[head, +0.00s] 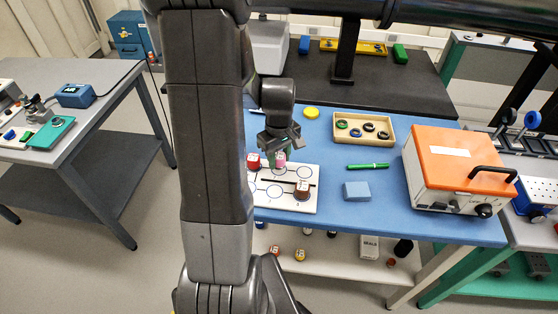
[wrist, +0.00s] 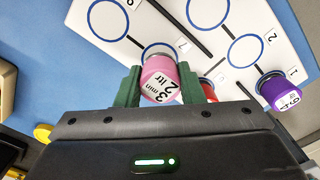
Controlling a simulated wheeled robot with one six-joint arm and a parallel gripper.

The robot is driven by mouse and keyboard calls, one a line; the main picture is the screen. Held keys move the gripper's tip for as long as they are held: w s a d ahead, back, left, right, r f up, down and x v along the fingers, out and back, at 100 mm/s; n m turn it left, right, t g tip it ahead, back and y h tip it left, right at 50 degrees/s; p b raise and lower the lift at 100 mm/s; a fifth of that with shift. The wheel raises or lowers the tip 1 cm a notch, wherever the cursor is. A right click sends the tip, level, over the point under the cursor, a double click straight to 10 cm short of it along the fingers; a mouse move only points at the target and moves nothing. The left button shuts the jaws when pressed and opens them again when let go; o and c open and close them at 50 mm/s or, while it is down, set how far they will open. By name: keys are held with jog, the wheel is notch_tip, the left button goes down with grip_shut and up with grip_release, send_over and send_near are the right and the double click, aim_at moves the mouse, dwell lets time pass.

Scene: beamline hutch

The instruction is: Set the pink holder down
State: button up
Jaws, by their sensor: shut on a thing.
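My gripper (head: 279,152) is shut on the pink holder (wrist: 160,82), with a green finger on each side of it. The holder's label reads "3 min" and "2 ltr" in the wrist view. It is over the white board (head: 270,203) with printed circles, close to one circle. I cannot tell whether its base touches the board. A purple holder (wrist: 280,92) shows in the wrist view; the red one is partly hidden behind a finger.
The blue table also bears a wooden tray (head: 363,145) of rings, a green pen (head: 368,166), a light blue block (head: 356,191), a yellow disc (head: 311,113) and an orange-topped box (head: 455,160). Several circles on the board are empty. My arm hides the table's left part.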

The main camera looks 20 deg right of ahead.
aim_at(279, 156)
jog(key=shift+f, duration=0.9)
jog(key=shift+f, duration=0.15)
jog(key=o, duration=1)
notch_tip(279, 156, up, 12)
jog(key=shift+r, duration=0.15)
jog(key=shift+f, duration=4.4)
